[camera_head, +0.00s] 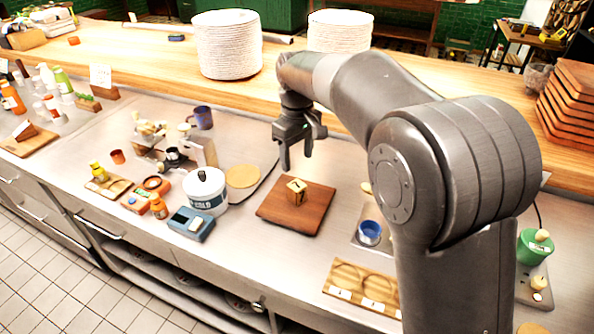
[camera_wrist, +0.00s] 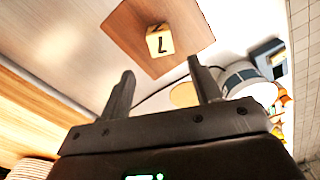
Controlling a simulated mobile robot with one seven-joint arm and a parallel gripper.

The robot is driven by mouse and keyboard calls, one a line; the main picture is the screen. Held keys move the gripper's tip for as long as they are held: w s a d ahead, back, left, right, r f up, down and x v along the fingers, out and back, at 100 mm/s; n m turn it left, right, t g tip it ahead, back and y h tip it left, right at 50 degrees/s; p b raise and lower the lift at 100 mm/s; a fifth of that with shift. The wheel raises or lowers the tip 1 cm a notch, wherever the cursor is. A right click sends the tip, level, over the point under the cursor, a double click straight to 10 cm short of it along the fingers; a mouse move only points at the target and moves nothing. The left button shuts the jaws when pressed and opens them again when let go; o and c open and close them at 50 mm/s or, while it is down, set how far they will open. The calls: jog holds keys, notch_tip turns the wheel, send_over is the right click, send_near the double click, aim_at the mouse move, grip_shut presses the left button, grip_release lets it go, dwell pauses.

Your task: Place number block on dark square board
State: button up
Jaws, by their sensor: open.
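The number block (camera_head: 296,190) is a small pale wooden cube with dark marks. It rests on the dark square board (camera_head: 281,214), a reddish-brown wooden square on the counter. In the wrist view the block (camera_wrist: 159,40) shows a dark figure like a 7 on one face, and the board (camera_wrist: 188,15) lies under it. My gripper (camera_head: 298,167) is open and empty, with its fingers pointing down above and behind the board. In the wrist view the two fingers (camera_wrist: 163,88) are spread apart, and the block is beyond them, untouched.
A white pot (camera_head: 205,192) and a blue-grey scale-like box (camera_head: 191,223) stand left of the board. A blue cup (camera_head: 369,233) stands to the right. Plate stacks (camera_head: 227,45) stand on the raised wooden shelf behind.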

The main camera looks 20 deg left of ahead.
jog(key=shift+r, duration=0.8)
jog(key=s+d+r+m+t, duration=0.1)
jog(key=s+d+r+m, duration=0.1)
jog(key=d, duration=0.6)
jog(key=s+d+r+m+t+y, duration=0.1)
jog(key=d+r+m, duration=0.15)
jog(key=d, duration=0.55)
jog(key=s+d+r+m, duration=0.2)
jog(key=d+r, duration=0.1)
jog(key=d, duration=0.5)
jog(key=s+d+f+m+t, duration=0.1)
jog(key=s+d+f+m, duration=0.1)
jog(key=s+d, duration=0.6)
jog(key=s+d+f+m+t+h, duration=0.1)
jog(key=s+d+f+m+t, duration=0.1)
jog(key=s+d+m, duration=0.3)
jog(key=s+d+f, duration=0.1)
jog(key=s+d, duration=0.2)
jog(key=shift+f+t, duration=0.3)
jog(key=shift+f, duration=0.05)
